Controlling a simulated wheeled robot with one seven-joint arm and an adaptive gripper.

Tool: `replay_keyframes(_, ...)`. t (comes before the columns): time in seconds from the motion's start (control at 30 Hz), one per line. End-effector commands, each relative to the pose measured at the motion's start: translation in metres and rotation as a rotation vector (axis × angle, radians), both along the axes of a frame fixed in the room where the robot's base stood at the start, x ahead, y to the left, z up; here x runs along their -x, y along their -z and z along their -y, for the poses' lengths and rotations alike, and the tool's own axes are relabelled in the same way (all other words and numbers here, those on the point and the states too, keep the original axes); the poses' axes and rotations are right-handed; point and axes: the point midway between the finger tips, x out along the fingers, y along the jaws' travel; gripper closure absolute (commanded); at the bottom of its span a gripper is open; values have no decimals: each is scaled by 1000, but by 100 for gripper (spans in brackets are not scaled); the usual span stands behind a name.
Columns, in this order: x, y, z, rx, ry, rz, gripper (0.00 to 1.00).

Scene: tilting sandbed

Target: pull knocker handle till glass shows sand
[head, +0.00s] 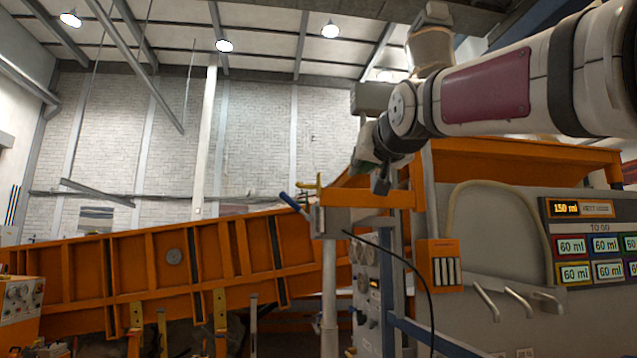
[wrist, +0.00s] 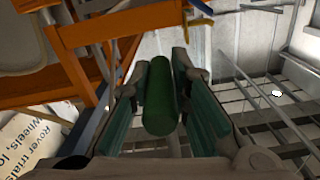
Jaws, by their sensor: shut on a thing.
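My gripper (wrist: 161,66) has its two teal-padded fingers on either side of a green cylindrical handle (wrist: 159,105) in the wrist view. It is shut on this handle, which lies lengthwise between the pads. What the handle joins to is hidden. In the head view my gripper (head: 371,172) is at the end of the arm, above and beside a grey post and orange frame, and the handle is hard to make out there. I cannot make out a glass with sand in either view.
A long orange sandbed (head: 150,272) slopes up toward the right. A blue lever (head: 292,203) and a yellow fitting (head: 311,187) stand left of my gripper. A grey panel (head: 465,255) at right carries several metal levers and a display (head: 581,208) reading 150 ml above 60 ml tiles.

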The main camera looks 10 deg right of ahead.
Motion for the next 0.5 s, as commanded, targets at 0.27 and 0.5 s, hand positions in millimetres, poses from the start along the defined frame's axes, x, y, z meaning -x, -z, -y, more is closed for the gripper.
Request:
replay_keyframes(0.27,-2,31,1,-4,-1,1,100)
replay_keyframes(0.5,-1,48,0,-4,0,-2,100)
